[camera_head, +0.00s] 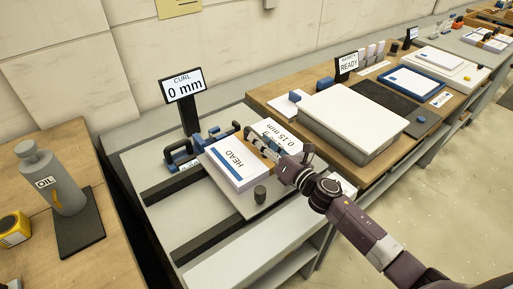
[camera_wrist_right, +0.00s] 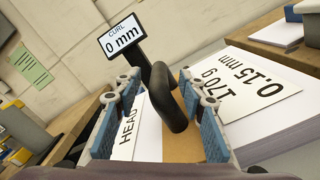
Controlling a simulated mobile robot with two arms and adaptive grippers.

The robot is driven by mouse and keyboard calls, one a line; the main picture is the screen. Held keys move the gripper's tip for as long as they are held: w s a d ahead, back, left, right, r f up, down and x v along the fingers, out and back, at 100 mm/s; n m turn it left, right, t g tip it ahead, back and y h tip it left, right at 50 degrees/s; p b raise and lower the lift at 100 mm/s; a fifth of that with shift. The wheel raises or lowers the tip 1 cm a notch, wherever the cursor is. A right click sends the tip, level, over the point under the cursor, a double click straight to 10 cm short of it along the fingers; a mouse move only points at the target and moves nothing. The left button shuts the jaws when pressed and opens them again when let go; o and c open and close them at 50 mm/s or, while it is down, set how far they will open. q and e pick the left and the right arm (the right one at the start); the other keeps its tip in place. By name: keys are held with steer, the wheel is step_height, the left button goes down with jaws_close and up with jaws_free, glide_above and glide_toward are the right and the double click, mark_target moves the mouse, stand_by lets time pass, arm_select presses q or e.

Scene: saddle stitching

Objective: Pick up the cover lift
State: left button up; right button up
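The paper stack (camera_head: 232,170), which I take as the cover lift, lies flat on a grey plate. Its white top reads "HEAD" at the left and "0.15 mm" at the right, with a brown band (camera_head: 259,163) between them. The wrist view shows the same stack (camera_wrist_right: 280,118) and band (camera_wrist_right: 180,145), with "170 g" readable. My right gripper (camera_head: 250,137) is over the stack near the band. Its two blue-padded fingers (camera_wrist_right: 157,112) are spread, with no paper visibly clamped between them. Height above the band is hard to judge. My left gripper is not in view.
Blue-and-dark clamps (camera_head: 180,155) stand behind the stack; a dark curved part (camera_wrist_right: 168,95) shows between the fingers in the wrist view. A "CURL 0 mm" display (camera_head: 183,86) rises behind. A dark knob (camera_head: 260,194) is at the plate's front. A white block (camera_head: 350,115) stands right.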

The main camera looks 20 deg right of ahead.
mark_target(249, 128)
steer(key=shift+x, duration=1.5)
steer(key=shift+s, duration=0.1)
jaws_close()
steer(key=shift+r, duration=0.3)
